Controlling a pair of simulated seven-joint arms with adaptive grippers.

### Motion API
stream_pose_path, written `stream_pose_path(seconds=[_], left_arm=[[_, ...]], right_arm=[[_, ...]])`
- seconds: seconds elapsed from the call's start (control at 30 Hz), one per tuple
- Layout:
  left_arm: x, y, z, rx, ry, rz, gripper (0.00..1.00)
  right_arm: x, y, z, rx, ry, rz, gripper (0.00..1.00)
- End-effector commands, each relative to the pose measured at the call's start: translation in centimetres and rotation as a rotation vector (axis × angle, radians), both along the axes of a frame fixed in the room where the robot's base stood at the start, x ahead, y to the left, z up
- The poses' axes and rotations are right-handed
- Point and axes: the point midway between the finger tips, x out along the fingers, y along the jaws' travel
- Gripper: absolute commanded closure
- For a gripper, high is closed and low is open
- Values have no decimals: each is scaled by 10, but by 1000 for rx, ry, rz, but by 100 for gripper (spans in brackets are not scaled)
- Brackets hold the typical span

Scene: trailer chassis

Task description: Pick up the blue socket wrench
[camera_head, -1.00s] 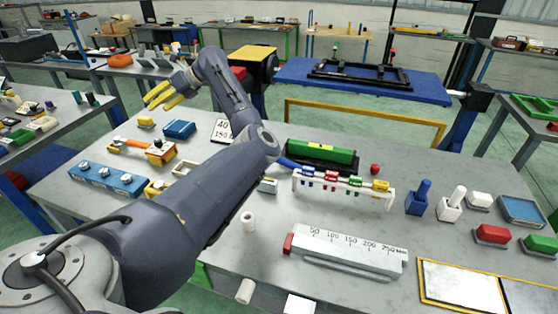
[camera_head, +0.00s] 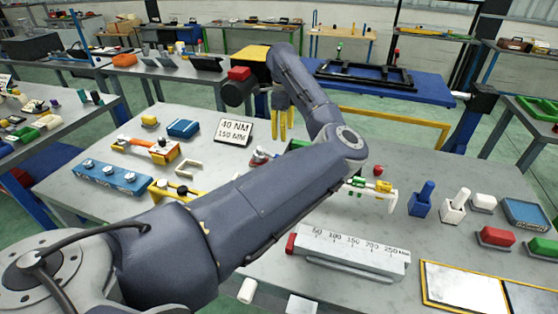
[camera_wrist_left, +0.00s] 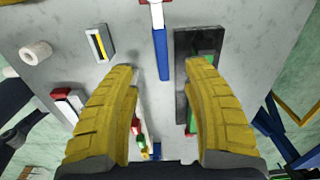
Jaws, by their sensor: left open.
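The blue socket wrench shows in the left wrist view as a straight blue handle (camera_wrist_left: 162,55) with a red and pale metal head at the top edge. It lies on the grey table. In the head view only its red and grey head end (camera_head: 262,155) seems to show; my arm hides the rest. My left gripper (camera_head: 283,138) points down over the table near it, its yellow fingers apart. In the left wrist view the open fingers (camera_wrist_left: 161,72) straddle the line of the handle, with nothing held. I cannot judge the height gap. My right gripper is out of view.
Close beside the handle lies a dark tray (camera_wrist_left: 183,105) with a green item. A rack of coloured sockets (camera_head: 380,187) stands nearby, partly hidden by my arm. A label sign (camera_head: 235,132) and a long measuring block (camera_head: 350,255) are also on the table.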

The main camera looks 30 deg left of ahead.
Motion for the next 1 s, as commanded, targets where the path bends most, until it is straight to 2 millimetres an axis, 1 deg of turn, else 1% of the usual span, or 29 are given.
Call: stream_pose_path(seconds=[0.03, 0.1, 0.3, 0.43, 0.73, 1.0], left_arm=[[-1, 0, -11, 1, 3, 0, 51], [-1, 1, -24, 1, 3, 1, 51], [-1, 1, -55, 1, 2, 0, 51], [0, 1, -67, 2, 2, 1, 51], [0, 0, -81, 1, 2, 0, 51], [2, -2, -113, 3, 2, -1, 51]], right_arm=[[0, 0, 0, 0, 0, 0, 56], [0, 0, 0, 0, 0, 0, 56], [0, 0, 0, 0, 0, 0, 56], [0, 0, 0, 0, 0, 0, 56], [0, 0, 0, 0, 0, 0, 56], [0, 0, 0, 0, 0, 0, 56]])
